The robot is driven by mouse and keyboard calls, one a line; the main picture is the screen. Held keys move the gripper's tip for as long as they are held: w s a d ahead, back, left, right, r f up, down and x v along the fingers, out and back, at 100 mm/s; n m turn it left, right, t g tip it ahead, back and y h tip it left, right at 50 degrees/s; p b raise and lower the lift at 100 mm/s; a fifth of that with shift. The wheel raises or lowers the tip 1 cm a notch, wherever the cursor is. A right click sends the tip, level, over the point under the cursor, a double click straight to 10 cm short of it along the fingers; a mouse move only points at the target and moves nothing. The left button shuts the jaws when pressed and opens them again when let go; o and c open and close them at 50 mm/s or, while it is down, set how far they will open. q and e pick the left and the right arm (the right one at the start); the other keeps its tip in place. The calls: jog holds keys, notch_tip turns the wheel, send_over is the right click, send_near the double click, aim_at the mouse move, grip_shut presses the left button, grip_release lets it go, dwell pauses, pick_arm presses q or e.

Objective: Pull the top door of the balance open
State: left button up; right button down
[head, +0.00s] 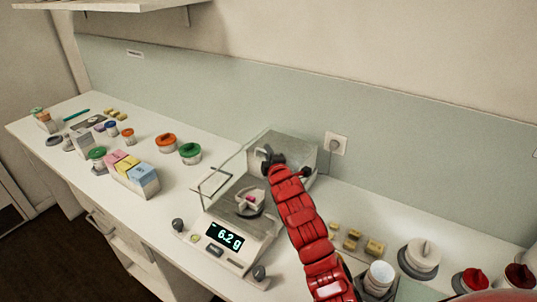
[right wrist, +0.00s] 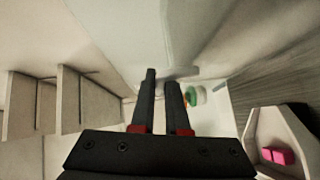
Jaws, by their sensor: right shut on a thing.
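The balance (head: 240,240) stands on the bench with a clear glass shield around its pan, and its display reads 6.2 g. A small white dish (head: 250,201) with a pink piece in it sits on the pan; the dish also shows in the right wrist view (right wrist: 262,128). My right gripper (head: 268,157) is at the upper back of the shield, closed on a small part there, seemingly the top door's handle (right wrist: 178,71). The fingers hide most of that part. The clear top door is hard to make out, and I cannot tell how far it is open. My left gripper is not in view.
A thin dark side handle (head: 212,184) sticks out left of the shield. Colour-topped boxes (head: 135,175) and lidded jars (head: 190,152) stand to the left. The wall is close behind.

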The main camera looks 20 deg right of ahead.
jog(key=c, duration=1.2)
grip_release()
jog(key=shift+s, duration=0.1)
jog(key=shift+s+f+b, duration=0.1)
jog(key=shift+s+b, duration=0.2)
jog(key=shift+s, duration=0.25)
jog(key=s+a+r+p, duration=0.2)
jog(key=s+p, duration=0.1)
jog(key=s, duration=1.3)
jog(key=shift+r+p, duration=0.15)
jog(key=shift+p, duration=0.15)
